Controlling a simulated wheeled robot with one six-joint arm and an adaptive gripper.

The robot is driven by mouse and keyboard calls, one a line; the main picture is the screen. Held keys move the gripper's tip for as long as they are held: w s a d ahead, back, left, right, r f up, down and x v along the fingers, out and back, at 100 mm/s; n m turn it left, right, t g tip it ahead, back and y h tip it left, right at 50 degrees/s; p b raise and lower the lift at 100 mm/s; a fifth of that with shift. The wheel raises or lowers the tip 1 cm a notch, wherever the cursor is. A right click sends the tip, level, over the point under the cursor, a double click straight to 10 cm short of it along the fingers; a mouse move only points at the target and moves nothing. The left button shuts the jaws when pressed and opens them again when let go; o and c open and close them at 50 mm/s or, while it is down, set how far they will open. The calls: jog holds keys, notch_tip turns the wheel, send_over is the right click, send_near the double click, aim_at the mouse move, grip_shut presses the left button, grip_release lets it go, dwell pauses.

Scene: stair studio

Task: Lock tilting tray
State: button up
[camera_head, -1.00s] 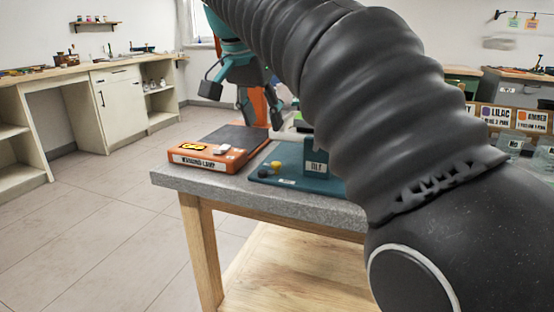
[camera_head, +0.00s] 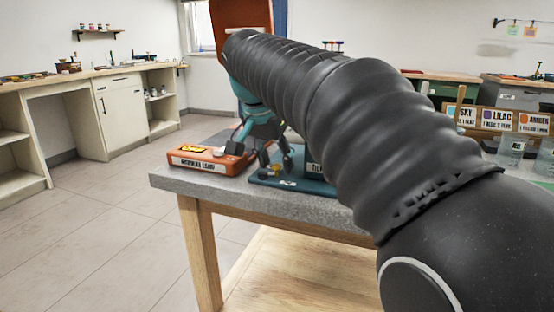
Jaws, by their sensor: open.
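The tilting tray unit shows as a teal base plate (camera_head: 287,183) with an upright teal block (camera_head: 316,171) whose label is partly covered by my arm. My gripper (camera_head: 262,156), teal and dark grey, is open and points down at the left end of the base. Its fingers are close to the yellow knob; I cannot tell whether they touch it. The tray itself is hidden behind my arm.
Label cards (camera_head: 500,118) and clear cups (camera_head: 512,150) stand at the right. The floor at left is clear.

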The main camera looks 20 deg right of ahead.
grip_shut()
jog(key=shift+w+n, duration=0.1)
jog(key=shift+n, duration=0.5)
dwell(0.5)
jog(key=n+y+p, duration=0.1)
jog(key=n, duration=0.1)
jog(key=w+n+t+y, duration=0.1)
jog(key=n, duration=0.1)
jog(key=shift+n+p, duration=0.3)
jog(key=shift+p, duration=0.1)
jog(key=shift+w+a+n+y+p, duration=0.25)
jog(key=shift+n+y+p, duration=0.15)
jog(key=shift+n, duration=0.75)
jog(key=shift+w+a+n+y+p, duration=0.15)
jog(key=shift+n+y+p, duration=0.25)
jog(key=shift+n, duration=0.75)
jog(key=shift+f, duration=0.1)
grip_release()
jog(key=shift+a, duration=0.1)
jog(key=shift+w, duration=0.1)
